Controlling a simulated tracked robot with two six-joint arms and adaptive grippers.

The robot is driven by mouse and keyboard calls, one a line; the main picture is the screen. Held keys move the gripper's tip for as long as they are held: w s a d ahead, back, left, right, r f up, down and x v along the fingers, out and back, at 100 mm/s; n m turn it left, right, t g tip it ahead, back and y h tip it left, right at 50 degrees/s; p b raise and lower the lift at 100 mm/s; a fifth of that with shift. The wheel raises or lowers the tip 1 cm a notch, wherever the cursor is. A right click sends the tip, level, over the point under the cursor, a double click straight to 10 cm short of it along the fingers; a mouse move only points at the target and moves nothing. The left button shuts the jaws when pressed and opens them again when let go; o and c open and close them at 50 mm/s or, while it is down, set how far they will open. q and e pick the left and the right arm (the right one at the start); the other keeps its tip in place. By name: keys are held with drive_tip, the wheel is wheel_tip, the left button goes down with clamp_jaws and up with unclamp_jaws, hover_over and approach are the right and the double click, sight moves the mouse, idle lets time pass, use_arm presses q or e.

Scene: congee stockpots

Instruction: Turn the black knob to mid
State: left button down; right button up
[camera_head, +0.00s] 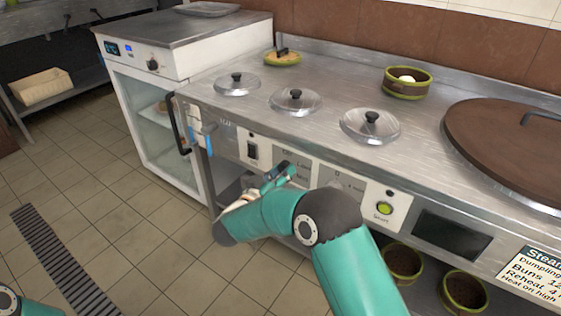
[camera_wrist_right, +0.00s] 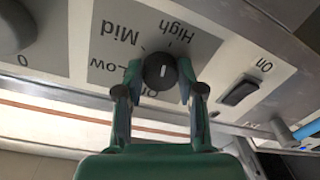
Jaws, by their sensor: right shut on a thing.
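The black knob (camera_wrist_right: 160,72) sits on a pale panel in the right wrist view, with a short white mark on its face. Low, Mid and High are printed around it and appear upside down; the Off label is partly covered. The mark runs roughly up and down in this view, and I cannot tell which label it points to. My right gripper (camera_wrist_right: 159,88) is shut on the knob, one finger on each side. In the head view the right gripper (camera_head: 279,177) is at the front panel and hides the knob. My left gripper is out of view.
A black rocker switch (camera_wrist_right: 239,92) marked On is beside the knob's panel. Another dark knob (camera_wrist_right: 14,27) is at the wrist view's left edge. A green Start button (camera_head: 384,208) is further right on the front. Lidded pots (camera_head: 296,101) are set in the steel counter above.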

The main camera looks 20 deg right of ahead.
drive_tip(key=n+p, duration=0.1)
drive_tip(key=p, duration=0.1)
drive_tip(key=n+p, duration=0.2)
drive_tip(key=p, duration=0.1)
drive_tip(key=n+p, duration=0.2)
drive_tip(key=p, duration=0.1)
drive_tip(key=shift+a+r, duration=0.1)
drive_tip(key=shift+r, duration=0.25)
drive_tip(key=shift+f+n+p, duration=0.15)
drive_tip(key=shift+n+p, duration=0.55)
drive_tip(key=shift+n, duration=0.25)
drive_tip(key=shift+f+n+p, duration=0.1)
drive_tip(key=shift+n+p, duration=0.6)
drive_tip(key=shift+n, duration=0.25)
drive_tip(key=o, duration=1.1)
drive_tip(key=shift+o, duration=0.2)
drive_tip(key=v, duration=1.2)
